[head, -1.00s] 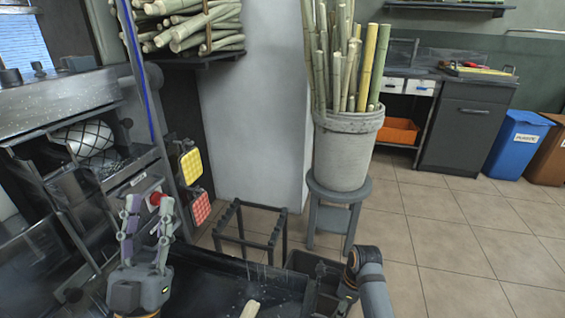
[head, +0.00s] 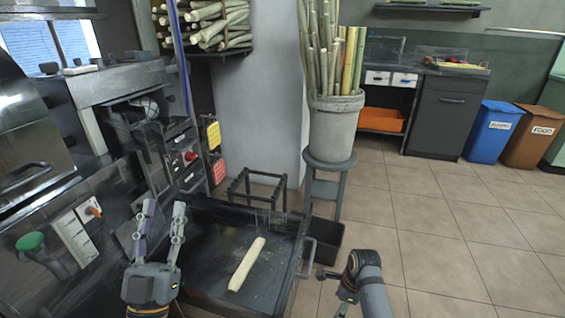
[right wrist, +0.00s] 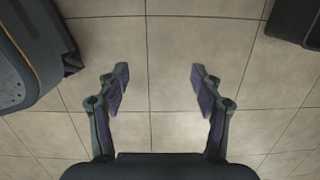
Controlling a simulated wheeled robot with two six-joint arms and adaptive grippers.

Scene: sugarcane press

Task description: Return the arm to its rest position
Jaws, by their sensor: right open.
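My left gripper (head: 160,232) is open and empty in the head view, in front of the press machine and over the left edge of the dark tray. My right arm shows at the bottom of the head view, right of the tray; its gripper (head: 345,290) is partly hidden there. In the right wrist view the right gripper (right wrist: 158,85) is open, its fingers wide apart with only floor tiles between them.
A peeled cane piece (head: 247,264) lies in the dark tray (head: 205,285). The press (head: 130,95) stands at left, with a green knob (head: 30,241). A bucket of canes (head: 333,130) stands on a stool (head: 325,188). A dark bin (head: 325,240) is beside the tray. Floor at right is clear.

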